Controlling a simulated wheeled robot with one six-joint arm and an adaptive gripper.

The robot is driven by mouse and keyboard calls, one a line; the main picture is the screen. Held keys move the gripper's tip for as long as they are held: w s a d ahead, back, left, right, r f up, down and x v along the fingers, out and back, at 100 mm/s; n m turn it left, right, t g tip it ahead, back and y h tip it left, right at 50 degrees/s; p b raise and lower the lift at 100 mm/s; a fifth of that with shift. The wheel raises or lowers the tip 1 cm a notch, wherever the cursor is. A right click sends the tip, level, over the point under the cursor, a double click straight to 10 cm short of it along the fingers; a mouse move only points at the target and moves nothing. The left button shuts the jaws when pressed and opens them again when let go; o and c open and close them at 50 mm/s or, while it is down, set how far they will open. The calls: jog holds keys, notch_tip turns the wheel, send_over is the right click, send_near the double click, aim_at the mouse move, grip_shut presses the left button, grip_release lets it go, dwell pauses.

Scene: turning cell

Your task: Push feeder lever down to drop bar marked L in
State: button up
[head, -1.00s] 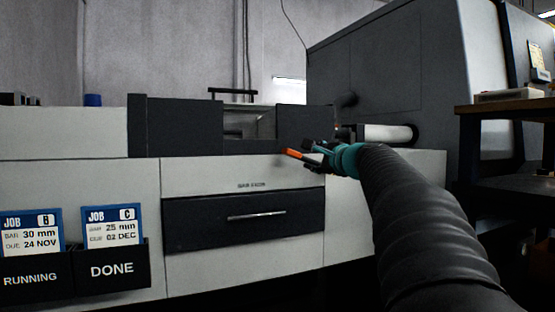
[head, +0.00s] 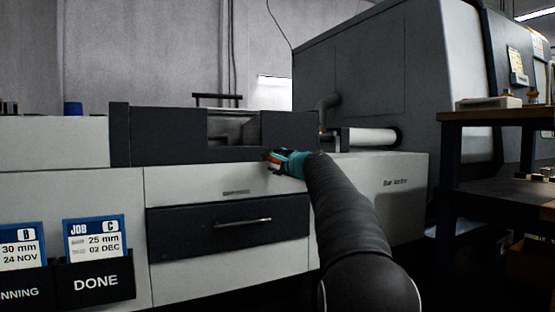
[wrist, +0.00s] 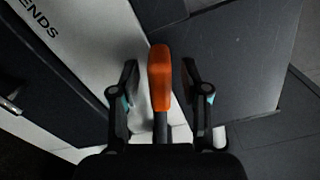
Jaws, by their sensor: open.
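The feeder lever's orange handle (wrist: 160,78) stands in the middle of the wrist view, with its dark shaft (wrist: 160,127) below it. My gripper (wrist: 160,80) is open, one finger on each side of the handle, with visible gaps to both. In the head view my gripper (head: 270,157) is at the front of the dark bar feeder (head: 160,136), right of its window. The feeder window (head: 232,128) is dim; I cannot make out a bar marked L.
A drawer (head: 190,232) with a bar handle sits below the feeder. Job cards in DONE (head: 96,282) and RUNNING (head: 25,292) holders hang at left. A pale cylinder (head: 370,137) leads to the big grey machine (head: 375,75).

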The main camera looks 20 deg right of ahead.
jog(key=shift+w, duration=0.1)
grip_shut()
jog(key=shift+f, duration=0.1)
